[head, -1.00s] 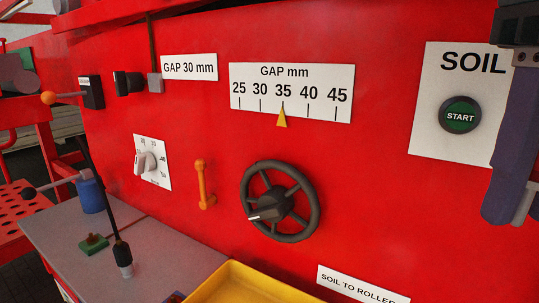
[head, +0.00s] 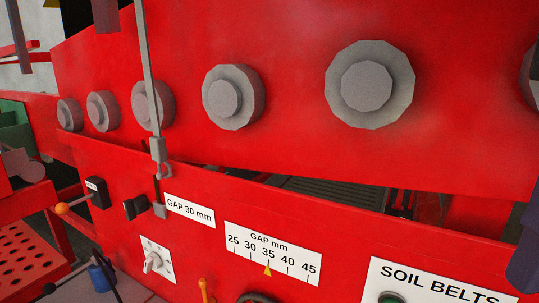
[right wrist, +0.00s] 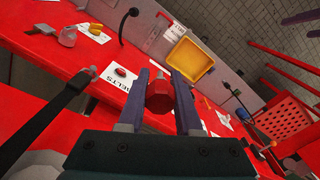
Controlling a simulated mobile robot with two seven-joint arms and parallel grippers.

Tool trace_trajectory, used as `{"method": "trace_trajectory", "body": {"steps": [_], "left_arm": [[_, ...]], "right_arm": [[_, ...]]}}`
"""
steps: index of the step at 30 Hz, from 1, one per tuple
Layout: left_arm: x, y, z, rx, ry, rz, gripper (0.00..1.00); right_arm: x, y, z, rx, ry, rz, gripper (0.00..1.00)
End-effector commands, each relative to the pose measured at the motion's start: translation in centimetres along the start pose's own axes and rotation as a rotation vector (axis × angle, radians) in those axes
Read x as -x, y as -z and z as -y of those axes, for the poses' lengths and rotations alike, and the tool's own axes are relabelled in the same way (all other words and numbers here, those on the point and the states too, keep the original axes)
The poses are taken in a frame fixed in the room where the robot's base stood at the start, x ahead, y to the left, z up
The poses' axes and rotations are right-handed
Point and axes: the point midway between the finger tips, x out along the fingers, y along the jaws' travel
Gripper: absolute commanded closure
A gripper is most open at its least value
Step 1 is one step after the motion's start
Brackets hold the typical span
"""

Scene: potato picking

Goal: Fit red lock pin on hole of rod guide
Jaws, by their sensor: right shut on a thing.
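My right gripper (right wrist: 159,80) shows in the right wrist view, its two purple fingers on either side of a red faceted piece, which looks like the red lock pin (right wrist: 158,97). The fingers are shut on it. Part of a purple finger or link shows at the right edge of the head view. A thin grey upright rod (head: 148,75) runs down the red machine in the head view to a small grey bracket (head: 158,150), which may be the rod guide. Its hole is too small to make out. My left gripper is not in view.
A GAP 30 mm label (head: 189,210) and a gap scale (head: 270,254) are on the red panel. Large grey round rollers or hubs (head: 369,86) line the upper red beam. The right wrist view shows a yellow tray (right wrist: 190,63) and a dark bar (right wrist: 50,117) at the left.

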Motion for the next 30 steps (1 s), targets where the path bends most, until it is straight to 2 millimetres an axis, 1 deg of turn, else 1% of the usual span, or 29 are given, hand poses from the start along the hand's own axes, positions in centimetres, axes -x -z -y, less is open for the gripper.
{"method": "trace_trajectory", "body": {"steps": [1,4,7,13,17,20,23,30], "left_arm": [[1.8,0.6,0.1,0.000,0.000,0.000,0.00],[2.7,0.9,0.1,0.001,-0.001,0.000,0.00],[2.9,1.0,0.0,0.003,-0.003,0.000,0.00],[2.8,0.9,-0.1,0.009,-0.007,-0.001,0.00],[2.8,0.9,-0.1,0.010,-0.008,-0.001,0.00],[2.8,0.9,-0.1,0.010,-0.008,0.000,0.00],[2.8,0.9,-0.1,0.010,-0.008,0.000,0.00],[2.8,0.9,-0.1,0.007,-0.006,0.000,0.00]], "right_arm": [[1.8,-0.2,0.0,0.000,0.000,0.001,1.00],[2.7,-0.4,0.0,-0.001,0.000,0.001,1.00],[3.0,-0.4,0.0,-0.002,0.000,-0.001,1.00],[2.8,-0.5,0.0,0.000,0.001,0.000,1.00],[2.9,-0.2,0.7,0.043,0.002,0.000,1.00],[3.3,0.2,2.0,0.132,0.002,0.000,1.00],[3.7,0.9,4.0,0.272,0.003,0.000,1.00],[5.2,3.1,9.8,0.685,0.001,-0.001,1.00]]}}
